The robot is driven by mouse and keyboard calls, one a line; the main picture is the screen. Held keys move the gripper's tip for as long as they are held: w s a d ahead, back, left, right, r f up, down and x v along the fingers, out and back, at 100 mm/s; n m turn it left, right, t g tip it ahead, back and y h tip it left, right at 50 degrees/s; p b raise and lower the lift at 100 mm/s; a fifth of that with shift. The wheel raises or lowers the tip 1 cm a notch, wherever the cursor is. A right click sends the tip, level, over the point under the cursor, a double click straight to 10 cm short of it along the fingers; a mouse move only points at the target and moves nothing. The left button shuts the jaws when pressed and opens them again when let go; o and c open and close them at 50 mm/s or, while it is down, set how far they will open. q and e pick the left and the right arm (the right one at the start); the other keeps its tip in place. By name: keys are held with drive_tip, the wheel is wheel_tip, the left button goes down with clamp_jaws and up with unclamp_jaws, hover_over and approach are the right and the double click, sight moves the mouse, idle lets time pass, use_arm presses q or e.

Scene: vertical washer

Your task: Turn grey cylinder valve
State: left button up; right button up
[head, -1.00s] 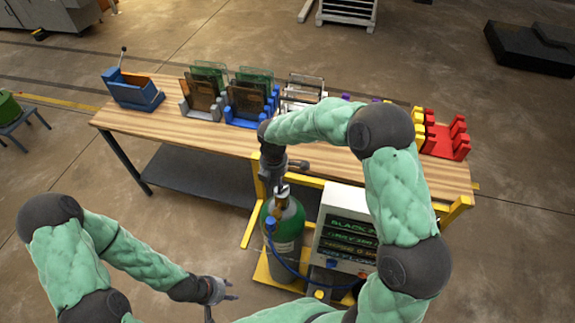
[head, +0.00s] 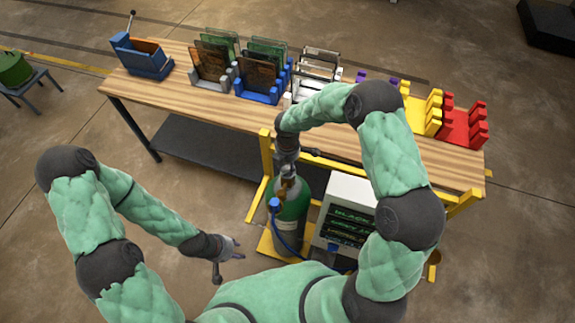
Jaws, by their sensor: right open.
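The gas cylinder (head: 289,222) has a green shoulder and a grey body and stands upright in front of the workbench. Its brass-coloured valve (head: 288,183) is at the top, partly covered by my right gripper (head: 288,168). The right gripper points down from above, right at the valve. It is open, and I cannot tell whether its fingers touch the valve. My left gripper (head: 236,249) is low, left of the cylinder and apart from it. Its fingers look spread and empty.
A blue hose (head: 277,232) runs from the cylinder towards a white box with a dark text screen (head: 350,222) beside it. A yellow frame (head: 266,155) stands behind. The wooden workbench (head: 190,103) carries racks and coloured holders.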

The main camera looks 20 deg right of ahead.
drive_tip(key=shift+f, duration=0.75)
clamp_jaws()
